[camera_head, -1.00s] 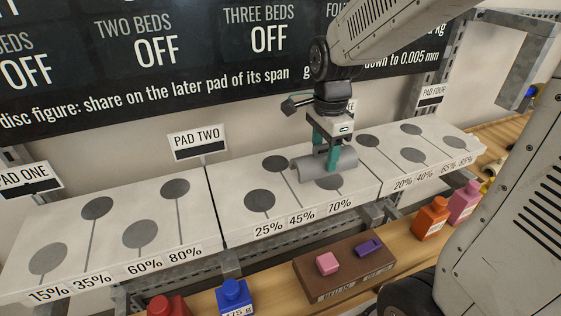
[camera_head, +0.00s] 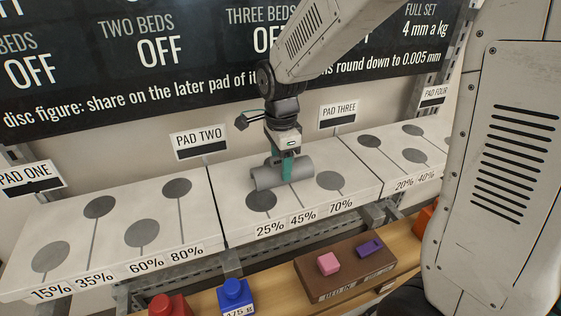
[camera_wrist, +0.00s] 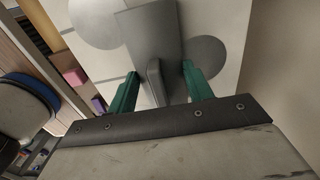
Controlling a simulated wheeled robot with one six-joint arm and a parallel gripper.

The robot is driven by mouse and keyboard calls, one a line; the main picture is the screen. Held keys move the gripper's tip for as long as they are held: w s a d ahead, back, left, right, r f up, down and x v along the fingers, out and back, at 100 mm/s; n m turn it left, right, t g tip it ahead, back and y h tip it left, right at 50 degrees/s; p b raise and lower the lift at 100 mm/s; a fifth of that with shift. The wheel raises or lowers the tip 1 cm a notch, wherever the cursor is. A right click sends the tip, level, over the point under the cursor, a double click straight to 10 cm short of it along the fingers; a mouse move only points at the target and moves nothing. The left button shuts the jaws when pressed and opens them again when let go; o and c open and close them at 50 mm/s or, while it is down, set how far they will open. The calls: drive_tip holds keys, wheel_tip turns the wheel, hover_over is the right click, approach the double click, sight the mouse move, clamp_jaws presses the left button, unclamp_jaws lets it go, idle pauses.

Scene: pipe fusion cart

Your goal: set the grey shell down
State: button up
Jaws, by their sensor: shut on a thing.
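The grey shell (camera_head: 266,178) is a half-round trough piece lying crosswise over the middle white slab (camera_head: 238,226), the one marked 25%, 45% and 70%. My gripper (camera_head: 284,170) is above it, pointing down, with green fingers shut on it. In the wrist view the shell (camera_wrist: 150,35) has a raised rib between the two green fingers of my gripper (camera_wrist: 158,82). The shell hides the 45% disc. The 25% disc (camera_head: 261,201) and the 70% disc (camera_head: 330,180) show on either side. I cannot tell whether the shell touches the slab.
The left slab (camera_head: 200,230) and right slab (camera_head: 380,160) carry bare dark discs. Below stand a brown box (camera_head: 345,288) with a pink block (camera_head: 328,263) and a purple block (camera_head: 369,248), a blue weight (camera_head: 234,293) and a red one (camera_head: 168,305). Signs (camera_head: 200,142) stand behind.

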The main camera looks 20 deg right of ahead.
drive_tip(key=shift+f, duration=0.1)
drive_tip(key=o, duration=1)
drive_tip(key=shift+c, duration=0.2)
